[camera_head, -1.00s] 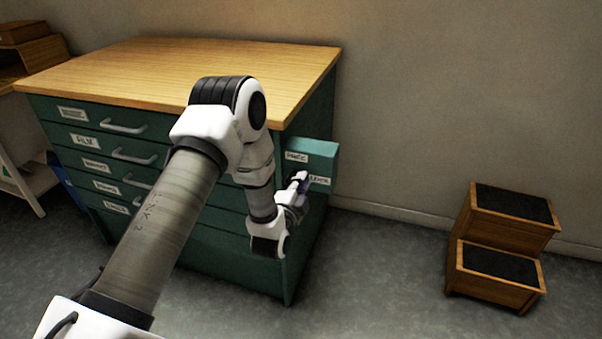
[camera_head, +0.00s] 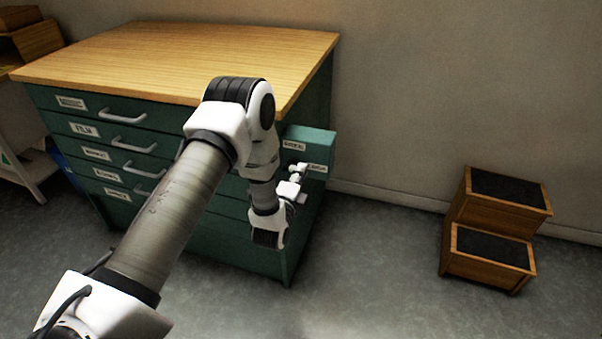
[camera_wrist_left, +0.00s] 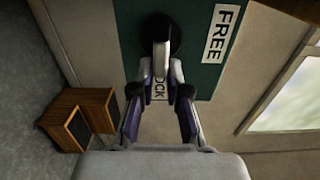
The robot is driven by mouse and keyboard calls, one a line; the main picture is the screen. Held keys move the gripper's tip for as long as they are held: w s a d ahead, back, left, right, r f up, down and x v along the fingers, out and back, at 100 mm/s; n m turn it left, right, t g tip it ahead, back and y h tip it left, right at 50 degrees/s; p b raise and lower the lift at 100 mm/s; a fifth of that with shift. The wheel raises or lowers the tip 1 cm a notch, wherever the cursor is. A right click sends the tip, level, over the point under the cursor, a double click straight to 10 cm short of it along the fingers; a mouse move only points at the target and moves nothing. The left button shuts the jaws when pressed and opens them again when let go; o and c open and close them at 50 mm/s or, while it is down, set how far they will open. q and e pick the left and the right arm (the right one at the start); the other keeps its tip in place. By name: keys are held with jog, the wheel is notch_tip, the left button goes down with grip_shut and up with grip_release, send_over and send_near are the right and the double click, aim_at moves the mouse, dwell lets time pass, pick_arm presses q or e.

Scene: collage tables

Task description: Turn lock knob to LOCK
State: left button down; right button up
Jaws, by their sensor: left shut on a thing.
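The lock knob (camera_wrist_left: 161,48) has a pale lever on a round black base, mounted on a green box (camera_head: 312,144) at the cabinet's right side. My left gripper (camera_wrist_left: 161,76) is shut on the lever, with one finger on each side. In the left wrist view the lever points down from its base, toward a white label (camera_wrist_left: 159,91) that reads "OCK" where it shows. The FREE label (camera_wrist_left: 221,34) is to the right of the base. In the head view my left gripper (camera_head: 297,174) is at the box's front, and the knob is hard to make out. My right gripper is not in view.
The green drawer cabinet (camera_head: 240,255) with a wooden top (camera_head: 180,55) stands close beside my left arm. A wooden step stool (camera_head: 495,228) stands on the floor at the right. The floor between them is clear.

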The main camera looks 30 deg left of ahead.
pick_arm(q)
jog(key=shift+a+r, duration=0.2)
jog(key=shift+a, duration=0.05)
jog(key=c, duration=1.2)
grip_release()
jog(key=shift+o, duration=0.2)
jog(key=shift+a+f, duration=0.2)
jog(key=shift+a, duration=0.05)
jog(key=shift+d, duration=0.2)
jog(key=v, duration=1.1)
jog(key=shift+s+d, duration=0.2)
jog(key=shift+s, duration=0.2)
